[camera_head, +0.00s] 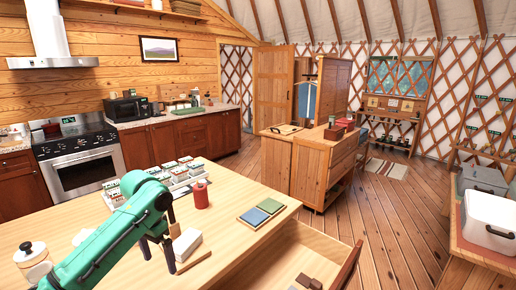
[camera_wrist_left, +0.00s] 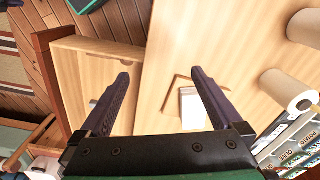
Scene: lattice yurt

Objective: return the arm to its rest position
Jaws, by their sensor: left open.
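My left arm (camera_head: 115,235) is green and reaches in from the lower left over the wooden table (camera_head: 235,185). Its dark left gripper (camera_head: 158,246) points down above the tabletop. In the left wrist view the two dark fingers of the left gripper (camera_wrist_left: 160,78) stand wide apart, with nothing held between them. A white block (camera_head: 187,243) sits at a small wooden board (camera_head: 195,261), just right of the gripper. The white block also shows beside the right-hand finger in the left wrist view (camera_wrist_left: 188,108), partly hidden by it. My right gripper is in neither view.
An open drawer (camera_head: 290,262) juts out at the front right. Floor (camera_head: 385,225) beyond is clear.

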